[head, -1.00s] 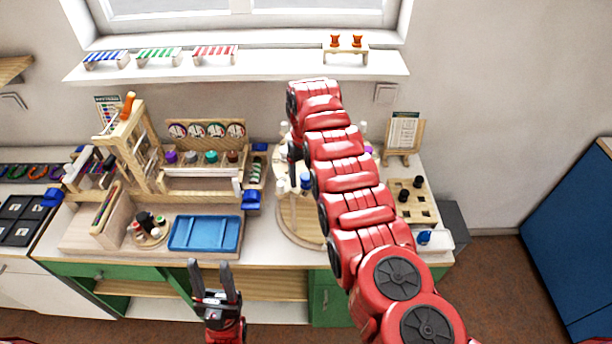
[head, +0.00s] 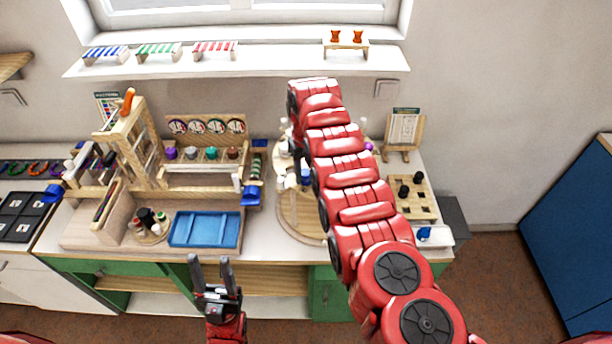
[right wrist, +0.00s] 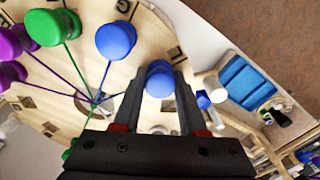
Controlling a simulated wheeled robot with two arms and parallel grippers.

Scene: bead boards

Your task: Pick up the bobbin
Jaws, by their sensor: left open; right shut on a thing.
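In the right wrist view, a blue bobbin (right wrist: 159,80) sits between the fingertips of my right gripper (right wrist: 161,88), which is shut on it. A second blue bobbin (right wrist: 116,40) is to its left, on the round wooden board (right wrist: 140,65), with a blue thread running from it. In the head view my right arm hides most of the right gripper and part of the round board (head: 299,226). A blue bobbin (head: 306,178) shows beside the arm; I cannot tell which one it is. My left gripper (head: 210,266) is open and empty in front of the counter.
Green (right wrist: 45,27) and purple bobbins (right wrist: 10,43) with threads are on the round board. A blue tray (head: 205,229) and a small round stand of spools (head: 148,231) lie to the left. A wooden board with holes (head: 415,205) is at the right.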

